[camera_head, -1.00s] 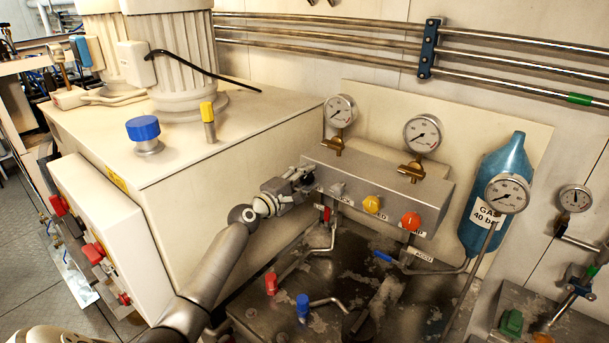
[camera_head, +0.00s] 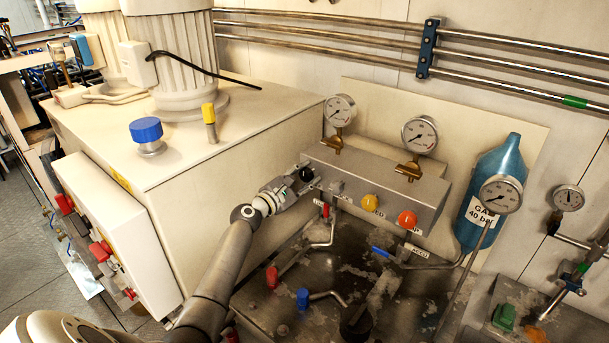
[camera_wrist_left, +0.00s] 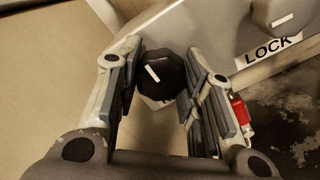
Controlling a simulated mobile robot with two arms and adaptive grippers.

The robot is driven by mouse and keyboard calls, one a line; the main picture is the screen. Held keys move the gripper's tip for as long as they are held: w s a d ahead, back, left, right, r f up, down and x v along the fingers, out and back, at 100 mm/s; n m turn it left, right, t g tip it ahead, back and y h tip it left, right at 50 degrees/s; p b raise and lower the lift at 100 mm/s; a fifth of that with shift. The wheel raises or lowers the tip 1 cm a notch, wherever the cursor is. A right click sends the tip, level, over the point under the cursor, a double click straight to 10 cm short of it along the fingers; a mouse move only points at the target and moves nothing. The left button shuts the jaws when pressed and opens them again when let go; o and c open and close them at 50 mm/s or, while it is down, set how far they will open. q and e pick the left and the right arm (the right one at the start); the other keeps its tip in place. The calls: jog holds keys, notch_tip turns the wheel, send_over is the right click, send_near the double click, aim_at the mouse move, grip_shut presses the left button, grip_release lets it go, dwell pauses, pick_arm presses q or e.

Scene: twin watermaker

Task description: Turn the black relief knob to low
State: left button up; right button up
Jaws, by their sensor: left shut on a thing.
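The black relief knob (camera_head: 306,173) is on the left end of the grey manifold block (camera_head: 385,180). In the left wrist view the knob (camera_wrist_left: 160,75) sits between the two fingers, with a short white mark tilted from upper left to lower right. My left gripper (camera_head: 294,181) reaches it from the left and is shut on it; its fingers (camera_wrist_left: 163,82) flank the knob in the wrist view. The label under the knob is mostly hidden. My right gripper is not in view.
A grey knob (camera_head: 337,188), a yellow knob (camera_head: 370,202) and an orange knob (camera_head: 407,219) follow to the right on the block. Gauges (camera_head: 420,134) stand above it. A red-handled valve (camera_head: 272,277) and a blue one (camera_head: 303,298) are below. A white cabinet (camera_head: 190,185) stands close on the left.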

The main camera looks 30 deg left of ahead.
pick_arm(q)
jog(key=shift+f, duration=0.15)
jog(key=o, duration=1)
jog(key=shift+o, duration=0.2)
jog(key=s+a, duration=0.1)
jog(key=s, duration=1.1)
